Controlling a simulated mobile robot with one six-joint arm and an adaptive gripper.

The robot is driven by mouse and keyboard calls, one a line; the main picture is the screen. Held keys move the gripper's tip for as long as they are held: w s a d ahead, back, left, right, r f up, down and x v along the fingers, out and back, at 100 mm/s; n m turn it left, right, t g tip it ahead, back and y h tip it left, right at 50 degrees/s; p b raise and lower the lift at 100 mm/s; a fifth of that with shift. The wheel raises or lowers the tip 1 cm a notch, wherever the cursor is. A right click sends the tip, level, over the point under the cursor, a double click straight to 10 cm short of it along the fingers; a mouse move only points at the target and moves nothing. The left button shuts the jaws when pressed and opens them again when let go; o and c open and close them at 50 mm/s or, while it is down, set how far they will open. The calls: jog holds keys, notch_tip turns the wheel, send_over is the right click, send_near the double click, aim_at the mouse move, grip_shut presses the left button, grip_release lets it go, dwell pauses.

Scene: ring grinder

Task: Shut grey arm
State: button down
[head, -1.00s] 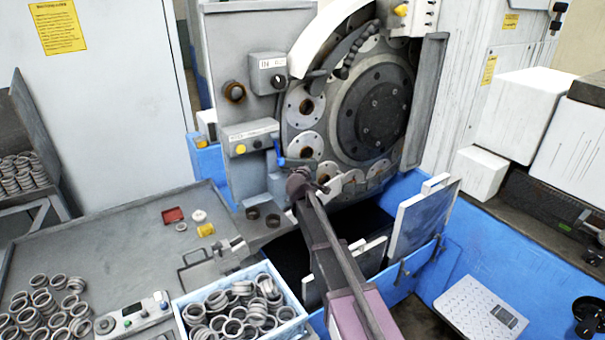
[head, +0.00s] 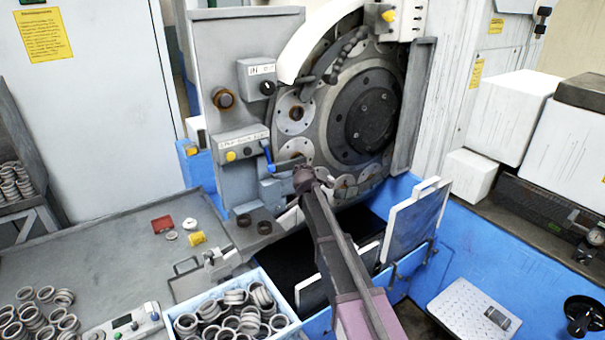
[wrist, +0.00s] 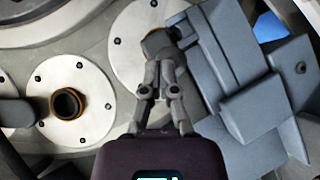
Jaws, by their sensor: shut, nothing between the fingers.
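The grey arm (wrist: 230,70) is a blocky blue-grey piece on the machine front, on the right side of the wrist view. In the head view a grey bar (head: 287,164) beside a blue handle (head: 267,155) runs toward my gripper and is partly hidden by it; this appears to be the same arm. My gripper (wrist: 167,62) is shut and empty. Its fingertips are close to the left end of the grey arm; I cannot tell whether they touch it. In the head view my gripper (head: 306,180) is in front of the lower left of the round disc.
The large disc (head: 362,122) with ring seats lies behind the gripper. A seated brownish ring (wrist: 67,104) shows left in the wrist view. A box of rings (head: 283,325) stands at the lower left. A white-edged panel (head: 415,222) stands right of my arm.

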jog(key=shift+w+d, duration=0.15)
jog(key=shift+w, duration=0.6)
jog(key=s+d+r+p, duration=0.5)
jog(key=s+d, duration=0.2)
jog(key=s, duration=0.2)
jog(key=shift+s+d, duration=0.2)
jog(key=shift+d, duration=0.2)
dwell(0.5)
